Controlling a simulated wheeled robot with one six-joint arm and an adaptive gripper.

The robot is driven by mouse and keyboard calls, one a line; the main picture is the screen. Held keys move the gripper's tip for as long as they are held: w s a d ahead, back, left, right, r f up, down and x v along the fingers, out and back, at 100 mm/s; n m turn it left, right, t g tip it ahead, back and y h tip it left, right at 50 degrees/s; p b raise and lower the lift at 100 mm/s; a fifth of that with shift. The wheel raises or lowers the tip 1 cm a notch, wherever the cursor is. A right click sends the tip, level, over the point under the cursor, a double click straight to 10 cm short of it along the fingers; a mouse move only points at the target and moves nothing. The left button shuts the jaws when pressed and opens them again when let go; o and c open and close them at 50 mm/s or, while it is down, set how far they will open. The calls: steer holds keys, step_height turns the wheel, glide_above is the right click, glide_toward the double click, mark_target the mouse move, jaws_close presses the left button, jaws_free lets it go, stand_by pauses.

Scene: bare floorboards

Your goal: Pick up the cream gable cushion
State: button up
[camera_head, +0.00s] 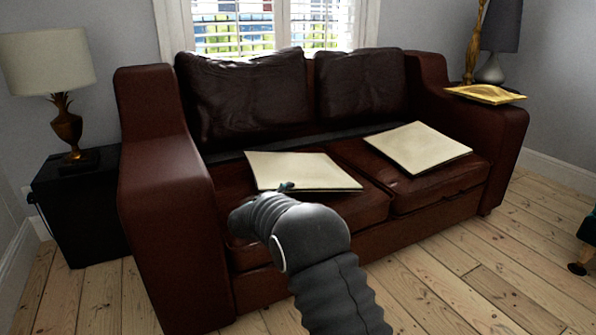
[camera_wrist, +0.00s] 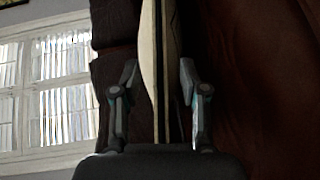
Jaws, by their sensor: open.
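Two flat cream cushions lie on the seat of a brown leather sofa. The left cream cushion (camera_head: 300,170) is closer to my gripper; the right cream cushion (camera_head: 418,147) lies apart on the other seat. Which one is the gable cushion I cannot tell. My gripper (camera_wrist: 158,70) is open. In the wrist view a cream cushion (camera_wrist: 147,50) is seen edge-on, running between the two spread fingers. In the head view my arm covers most of the gripper, with a fingertip showing at the left cushion's front edge. Contact is not clear.
The sofa (camera_head: 165,210) has a high left arm and dark back cushions (camera_head: 245,95). A gold cushion (camera_head: 485,94) lies on its right arm. A lamp (camera_head: 66,125) stands on a black side table (camera_head: 85,215) at left.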

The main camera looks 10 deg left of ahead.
mark_target(294, 189)
steer(key=shift+x, duration=3.3)
steer(key=shift+d, duration=0.15)
steer(key=shift+s, duration=0.1)
steer(key=shift+r, duration=0.1)
jaws_close()
